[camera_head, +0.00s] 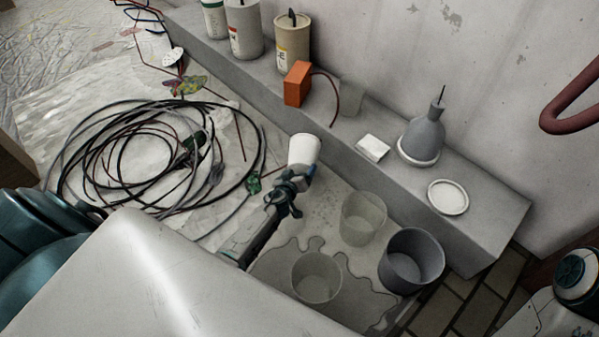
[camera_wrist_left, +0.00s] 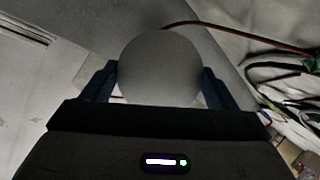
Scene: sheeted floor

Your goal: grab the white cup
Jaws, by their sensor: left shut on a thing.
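The white cup (camera_head: 304,150) is tilted in the head view, just beyond the tip of my left gripper (camera_head: 287,184). My left gripper is shut on the cup. In the left wrist view the cup's round grey-looking end (camera_wrist_left: 160,68) sits between the two dark blue fingers of my left gripper (camera_wrist_left: 160,85). The fingers partly hide the cup's lower part in the head view. My right gripper is not in view.
Clear cups (camera_head: 363,218) and (camera_head: 316,278) and a dark grey cup (camera_head: 412,262) stand to the right. A ledge (camera_head: 480,215) holds a grey funnel-shaped lamp (camera_head: 421,137), a white lid (camera_head: 448,197), an orange box (camera_head: 297,84) and cans. Coiled cables (camera_head: 110,190) lie left.

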